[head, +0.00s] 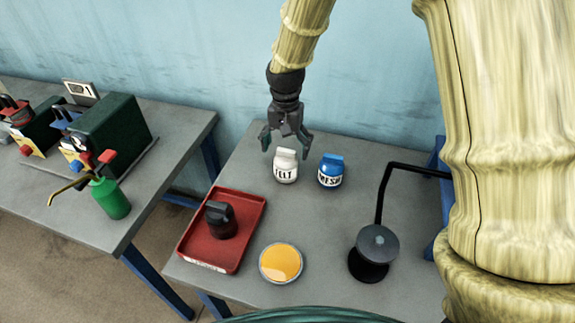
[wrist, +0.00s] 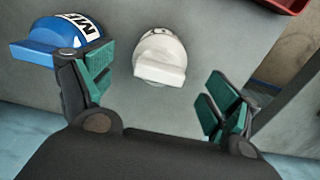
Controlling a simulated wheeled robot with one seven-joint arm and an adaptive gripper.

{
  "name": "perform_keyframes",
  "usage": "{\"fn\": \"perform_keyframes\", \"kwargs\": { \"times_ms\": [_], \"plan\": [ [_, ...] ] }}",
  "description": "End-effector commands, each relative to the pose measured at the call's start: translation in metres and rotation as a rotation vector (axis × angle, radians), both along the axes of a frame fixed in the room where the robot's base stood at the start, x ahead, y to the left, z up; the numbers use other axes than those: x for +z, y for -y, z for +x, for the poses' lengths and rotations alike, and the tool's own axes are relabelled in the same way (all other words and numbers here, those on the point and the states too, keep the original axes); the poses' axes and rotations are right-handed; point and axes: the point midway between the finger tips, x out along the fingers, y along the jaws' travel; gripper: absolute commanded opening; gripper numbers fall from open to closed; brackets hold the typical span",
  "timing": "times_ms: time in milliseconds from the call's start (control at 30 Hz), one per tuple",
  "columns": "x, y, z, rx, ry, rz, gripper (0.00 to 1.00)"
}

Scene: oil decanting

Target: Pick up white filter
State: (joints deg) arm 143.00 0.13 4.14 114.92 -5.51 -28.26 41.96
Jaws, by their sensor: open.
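The white filter (head: 285,166) stands upright on the grey table, with dark lettering on its side. In the wrist view the white filter (wrist: 160,58) shows from above, between and beyond my fingers, with its raised top bar facing me. My gripper (head: 285,148) is open above and just behind the white filter in the head view. In the wrist view my gripper (wrist: 160,95) has its green-padded fingers spread wide with nothing between the pads. I see no contact with the filter.
A blue filter (head: 331,171) stands close to the right; in the wrist view it (wrist: 60,42) is beside one finger. A red tray (head: 254,215) holds a black object (head: 220,219). A yellow-filled dish (head: 281,263) and a black stand (head: 372,262) are nearer the front.

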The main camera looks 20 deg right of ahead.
Motion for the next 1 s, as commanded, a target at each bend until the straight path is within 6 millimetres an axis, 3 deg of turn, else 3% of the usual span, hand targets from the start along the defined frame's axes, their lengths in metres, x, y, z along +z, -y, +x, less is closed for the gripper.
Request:
{"fn": "perform_keyframes", "kwargs": {
  "times_ms": [167, 533, 900, 933, 1000],
  "plan": [
    [-0.008, 0.001, -0.001, -0.001, -0.002, 0.0, 0.89],
    [-0.046, 0.001, -0.001, -0.002, -0.001, 0.0, 0.89],
    [-0.053, 0.002, -0.001, -0.003, 0.0, 0.0, 0.89],
    [-0.053, 0.002, -0.001, -0.003, 0.0, 0.0, 0.88],
    [-0.053, 0.002, -0.001, -0.003, 0.0, 0.0, 0.75]
  ]
}}
